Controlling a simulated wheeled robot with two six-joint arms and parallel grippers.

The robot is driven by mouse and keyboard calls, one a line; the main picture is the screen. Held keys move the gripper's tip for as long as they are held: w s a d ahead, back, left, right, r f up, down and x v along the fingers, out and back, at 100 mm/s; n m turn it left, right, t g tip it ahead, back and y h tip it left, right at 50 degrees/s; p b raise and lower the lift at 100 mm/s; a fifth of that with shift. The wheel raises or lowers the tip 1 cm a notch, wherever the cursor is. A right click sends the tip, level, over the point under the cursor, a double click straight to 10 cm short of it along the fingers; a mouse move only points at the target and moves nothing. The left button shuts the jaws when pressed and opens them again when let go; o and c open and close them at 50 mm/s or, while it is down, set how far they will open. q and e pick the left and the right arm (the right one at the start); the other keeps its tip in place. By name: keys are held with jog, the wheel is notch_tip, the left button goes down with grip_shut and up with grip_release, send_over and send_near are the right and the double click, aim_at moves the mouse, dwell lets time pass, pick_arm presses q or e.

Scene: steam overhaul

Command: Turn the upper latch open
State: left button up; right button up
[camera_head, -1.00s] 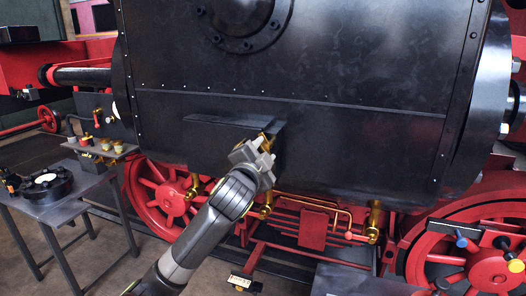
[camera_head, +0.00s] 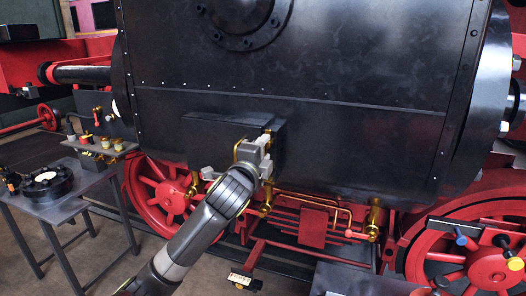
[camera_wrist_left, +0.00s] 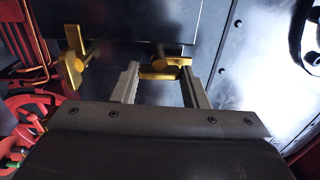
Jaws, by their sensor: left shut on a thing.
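The upper latch (camera_wrist_left: 160,72) is a gold-coloured handle on the dark panel. In the left wrist view it lies between the two fingers of my left gripper (camera_wrist_left: 161,88), which is shut on it. In the head view my left gripper (camera_head: 256,150) is at the front of a black box on the large black cylinder, with a bit of gold showing beside it and the rest of the latch hidden. A second gold latch (camera_wrist_left: 76,58) shows left of the fingers in the wrist view, apart from them.
The black cylinder casing (camera_head: 350,130) fills the middle. Red wheels (camera_head: 165,195) and brass valves (camera_head: 374,218) are below it. A small table (camera_head: 52,205) with a round black part stands at the left. A dark bench top (camera_head: 360,282) is at the lower right.

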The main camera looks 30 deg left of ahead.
pick_arm(q)
jog(key=shift+r, duration=0.1)
dwell(0.3)
jog(key=o, duration=1)
jog(key=shift+c, duration=0.2)
